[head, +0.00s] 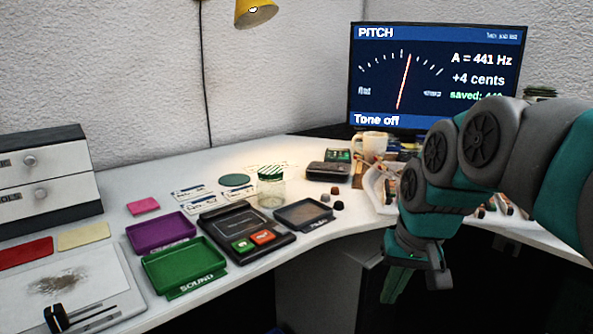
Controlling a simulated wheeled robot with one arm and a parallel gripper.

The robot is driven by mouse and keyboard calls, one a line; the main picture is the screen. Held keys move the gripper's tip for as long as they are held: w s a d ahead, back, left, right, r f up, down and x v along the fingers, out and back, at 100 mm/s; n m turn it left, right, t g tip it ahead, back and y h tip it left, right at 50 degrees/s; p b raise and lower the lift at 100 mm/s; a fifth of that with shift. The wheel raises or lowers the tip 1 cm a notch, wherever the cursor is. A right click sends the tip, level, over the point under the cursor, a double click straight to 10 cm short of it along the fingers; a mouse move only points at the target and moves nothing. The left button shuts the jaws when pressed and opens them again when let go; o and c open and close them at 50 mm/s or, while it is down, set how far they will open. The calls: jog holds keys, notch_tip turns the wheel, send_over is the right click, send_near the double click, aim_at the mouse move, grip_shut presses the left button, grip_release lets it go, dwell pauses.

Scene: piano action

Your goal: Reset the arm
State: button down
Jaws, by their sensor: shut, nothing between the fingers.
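My arm comes in from the right in the head view. My gripper (397,290) points down in front of the desk's front edge. Its green fingers are shut and hold nothing. The arm hides part of the monitor's lower right corner and part of a white tray (373,183) with piano parts behind it.
A monitor (385,90) shows "Tone off". The white desk (130,217) carries a purple tray (160,232), a green tray (183,265), a black device (262,243) with green and red buttons, a glass jar (271,190) and a mug (370,143). Drawers (40,185) stand left.

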jog(key=s+f+g, duration=0.1)
jog(key=s+f, duration=0.3)
jog(key=s, duration=0.3)
jog(key=s+f+g, duration=0.1)
jog(key=s+f, duration=0.3)
jog(key=s, duration=0.4)
jog(key=s+a+f+n+g+h, duration=0.1)
jog(key=s+f+g, duration=0.1)
jog(key=s+f, duration=0.2)
jog(key=s+p, duration=0.1)
jog(key=s, duration=0.2)
jog(key=shift+s+f, duration=0.3)
jog(key=shift+f, duration=0.05)
